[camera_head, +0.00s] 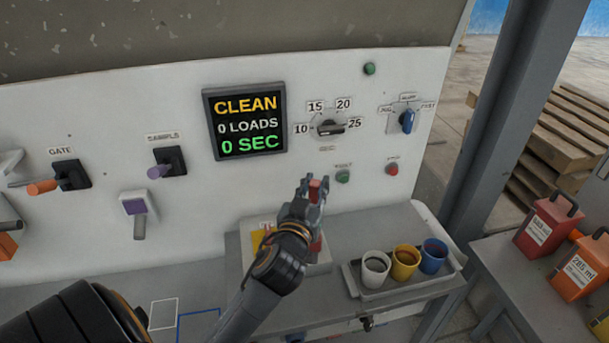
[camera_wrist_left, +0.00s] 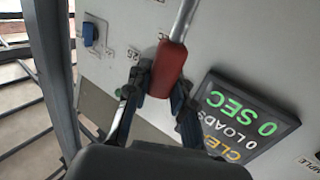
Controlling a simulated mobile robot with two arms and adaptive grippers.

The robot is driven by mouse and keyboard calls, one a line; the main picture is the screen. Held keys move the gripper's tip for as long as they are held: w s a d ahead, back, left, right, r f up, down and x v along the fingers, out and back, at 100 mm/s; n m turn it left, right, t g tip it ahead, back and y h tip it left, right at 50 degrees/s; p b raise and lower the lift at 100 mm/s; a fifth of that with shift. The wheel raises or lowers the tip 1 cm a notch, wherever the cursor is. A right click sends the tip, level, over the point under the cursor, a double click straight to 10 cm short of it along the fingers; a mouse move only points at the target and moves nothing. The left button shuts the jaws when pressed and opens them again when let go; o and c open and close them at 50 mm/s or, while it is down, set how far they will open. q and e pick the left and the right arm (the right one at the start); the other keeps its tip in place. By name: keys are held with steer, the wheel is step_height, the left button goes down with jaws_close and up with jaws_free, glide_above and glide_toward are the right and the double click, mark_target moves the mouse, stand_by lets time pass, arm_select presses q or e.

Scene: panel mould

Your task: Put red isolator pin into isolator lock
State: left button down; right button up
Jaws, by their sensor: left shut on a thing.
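My left gripper (camera_head: 313,188) is shut on the red isolator pin (camera_head: 318,190) in front of the white panel, below the dial. In the left wrist view the red handle of the pin (camera_wrist_left: 169,70) sits between the fingers, and its metal rod runs out past the top edge. A light box (camera_head: 320,268) with a yellow patch stands on the shelf below the gripper, partly hidden by my left arm. A red part (camera_head: 317,243) shows just under the gripper; I cannot tell what it belongs to. I cannot tell for sure which fitting is the isolator lock. My right gripper is out of view.
A display (camera_head: 245,121) reads CLEAN, left of the dial (camera_head: 328,128). Green (camera_head: 343,176) and red (camera_head: 392,169) buttons lie right of the gripper. A tray (camera_head: 402,287) holds white, yellow and blue cups. Levers (camera_head: 168,163) stick out at left. Red and orange containers (camera_head: 548,224) stand far right.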

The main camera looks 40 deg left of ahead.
mark_target(316, 203)
arm_select(q)
steer(key=shift+w+d, duration=0.1)
steer(key=shift+w, duration=0.05)
steer(key=shift+s+d+r, duration=0.2)
steer(key=shift+s+d, duration=0.05)
steer(key=shift+s, duration=0.1)
steer(key=shift+a+f, duration=0.1)
steer(key=shift+f, duration=0.15)
steer(key=shift+f+b, duration=0.6)
steer(key=shift+b, duration=0.05)
step_height(316, 203, down, 4)
steer(key=b, duration=0.3)
steer(key=shift+r, duration=0.1)
steer(key=shift+f+b, duration=0.2)
steer(key=shift+b, duration=0.1)
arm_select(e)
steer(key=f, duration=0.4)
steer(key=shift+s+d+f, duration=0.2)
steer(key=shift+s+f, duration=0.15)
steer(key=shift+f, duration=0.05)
